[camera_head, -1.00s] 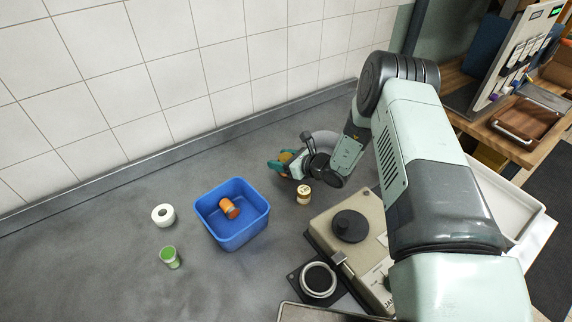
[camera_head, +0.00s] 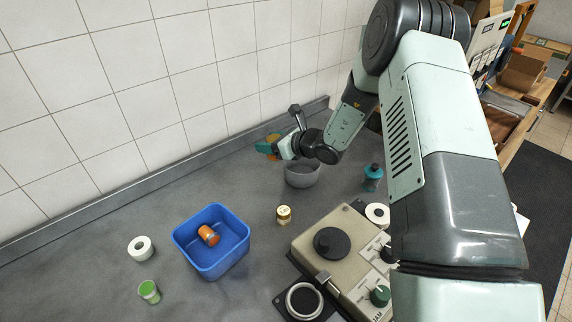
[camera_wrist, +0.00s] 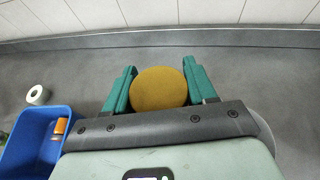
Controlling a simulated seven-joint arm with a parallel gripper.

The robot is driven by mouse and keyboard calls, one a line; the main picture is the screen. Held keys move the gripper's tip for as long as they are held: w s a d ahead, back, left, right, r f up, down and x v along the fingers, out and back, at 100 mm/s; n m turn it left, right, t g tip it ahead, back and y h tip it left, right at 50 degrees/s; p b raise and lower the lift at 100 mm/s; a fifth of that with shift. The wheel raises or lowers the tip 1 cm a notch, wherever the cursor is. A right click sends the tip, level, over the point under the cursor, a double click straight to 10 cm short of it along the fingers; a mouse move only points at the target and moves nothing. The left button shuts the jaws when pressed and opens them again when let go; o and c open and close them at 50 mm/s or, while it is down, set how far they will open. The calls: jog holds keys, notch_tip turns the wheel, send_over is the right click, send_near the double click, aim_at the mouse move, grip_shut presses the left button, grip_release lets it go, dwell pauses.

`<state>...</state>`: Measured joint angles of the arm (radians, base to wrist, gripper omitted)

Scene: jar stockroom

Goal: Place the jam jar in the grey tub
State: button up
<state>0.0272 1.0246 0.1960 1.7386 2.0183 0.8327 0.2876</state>
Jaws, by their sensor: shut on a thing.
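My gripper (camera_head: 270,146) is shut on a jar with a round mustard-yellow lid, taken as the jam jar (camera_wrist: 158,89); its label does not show. Both teal fingers press its sides in the wrist view. In the head view the jar (camera_head: 273,139) is held up, mostly hidden by the fingers and wrist. The grey tub (camera_head: 302,179) is a round bowl on the counter, below and right of the gripper in the picture. My wrist covers part of its rim. In the wrist view only a pale edge of it (camera_wrist: 267,130) shows at lower right.
A blue tub (camera_head: 212,258) holds an orange jar (camera_head: 208,236). A small beige-lidded jar (camera_head: 284,215), white roll (camera_head: 141,249), green cup (camera_head: 149,291) and teal bottle (camera_head: 373,177) stand on the counter. A beige machine (camera_head: 310,243) stands front right. The tiled wall is close behind the gripper.

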jog(key=w+d+r+m+t+h, duration=0.1)
jog(key=w+d+r+m+t, duration=0.1)
jog(key=w+d+r, duration=0.3)
notch_tip(320, 180, down, 9)
jog(key=s, duration=0.1)
jog(key=shift+d+f, duration=0.2)
jog(key=shift+d, duration=0.2)
jog(key=shift+s+f, duration=0.1)
jog(key=shift+f, duration=0.5)
jog(key=o, duration=1.3)
